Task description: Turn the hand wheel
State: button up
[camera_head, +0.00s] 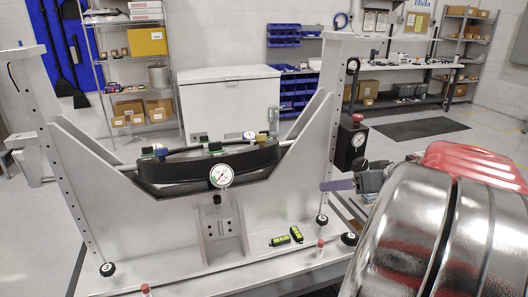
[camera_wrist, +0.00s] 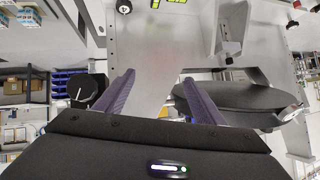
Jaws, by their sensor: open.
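No part is plainly recognisable as the hand wheel. A black box with a round gauge and a red knob (camera_head: 357,117) stands beside the fixture's right post; it may carry the wheel, but I cannot tell. A dark round part (camera_wrist: 88,90) shows left of the fingers in the wrist view. My gripper (camera_head: 338,185) is right of the grey fixture (camera_head: 110,215), with a purple finger pointing left. In the wrist view my gripper (camera_wrist: 159,78) has its two purple fingers spread, with nothing between them. The large silver and red body at right is mine and hides part of the arm.
A white chest (camera_head: 230,100) and shelves stand behind. Open floor lies behind the gripper.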

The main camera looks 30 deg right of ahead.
aim_at(362, 167)
jog(key=s+d+r+t+h, duration=0.1)
jog(key=s+d, duration=0.3)
jog(key=d, duration=0.2)
jog(key=s+d+r+m+t+h, duration=0.1)
jog(key=s+d+r+h, duration=0.1)
jog(key=s+d, duration=0.2)
jog(key=d, duration=0.3)
jog(key=shift+w, duration=0.1)
jog(key=x, duration=1.3)
jog(key=shift+w+d, duration=0.1)
jog(key=shift+w, duration=0.3)
jog(key=shift+c, duration=0.5)
jog(key=c, duration=1)
jog(key=shift+o, duration=0.2)
jog(key=shift+f+m, duration=0.1)
jog(key=shift+m, duration=0.3)
